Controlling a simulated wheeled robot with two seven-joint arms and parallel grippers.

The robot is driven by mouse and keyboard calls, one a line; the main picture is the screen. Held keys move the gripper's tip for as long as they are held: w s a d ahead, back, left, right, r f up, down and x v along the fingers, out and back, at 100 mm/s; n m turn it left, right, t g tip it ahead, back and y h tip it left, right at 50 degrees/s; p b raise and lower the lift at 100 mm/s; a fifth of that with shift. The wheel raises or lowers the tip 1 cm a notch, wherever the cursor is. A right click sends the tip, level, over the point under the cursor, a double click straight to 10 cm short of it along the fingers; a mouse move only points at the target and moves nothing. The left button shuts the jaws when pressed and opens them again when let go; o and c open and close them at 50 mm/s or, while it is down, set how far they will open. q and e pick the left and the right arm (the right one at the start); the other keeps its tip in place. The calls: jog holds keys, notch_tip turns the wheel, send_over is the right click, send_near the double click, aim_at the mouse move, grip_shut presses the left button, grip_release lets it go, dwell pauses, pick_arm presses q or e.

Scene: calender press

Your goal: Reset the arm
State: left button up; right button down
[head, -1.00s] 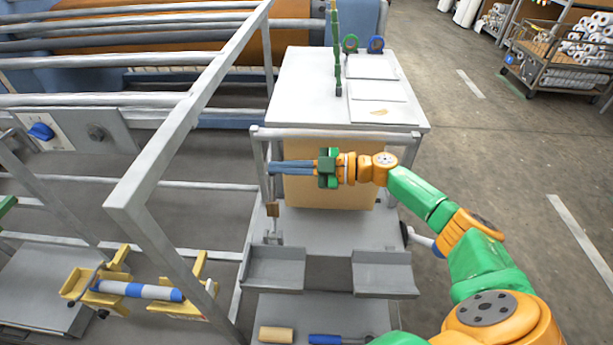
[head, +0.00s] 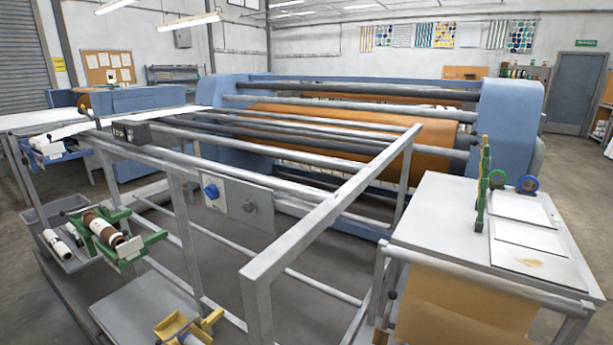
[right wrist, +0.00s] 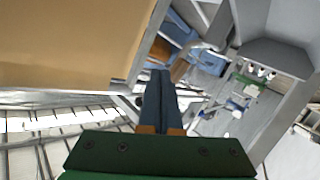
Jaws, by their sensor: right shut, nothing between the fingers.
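My right gripper (right wrist: 160,98) shows in the right wrist view, its two blue-grey fingers pressed together with nothing between them. A tan panel (right wrist: 65,40) fills the upper left of that view, beside the fingers. A grey frame bar runs at the right of the fingers. In the head view neither gripper shows. The calender press (head: 350,125), blue with orange-brown rollers, stands across the middle there, behind a grey tube frame (head: 330,205).
A white-topped cart (head: 450,225) with a tan front panel (head: 465,310) stands at the right. Yellow cradles (head: 190,328) and a green roll holder (head: 115,235) are at left.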

jog(key=s+a+f+m+g+h, duration=0.1)
jog(key=s+a+f+g, duration=0.2)
jog(key=s, duration=0.5)
jog(key=s+f+m+g, duration=0.2)
jog(key=s+f+g, duration=0.15)
jog(key=s, duration=0.35)
jog(key=s+a+f+m+g+h, duration=0.1)
jog(key=s+a+f+g, duration=0.15)
jog(key=s+g, duration=0.4)
notch_tip(320, 180, down, 17)
jog(key=s, duration=0.3)
jog(key=s+d+f, duration=0.2)
jog(key=s+f, duration=0.8)
jog(key=s, duration=0.2)
jog(key=shift+d+f+n+g, duration=0.15)
jog(key=shift+d+n+g, duration=0.15)
jog(key=shift+d, duration=0.05)
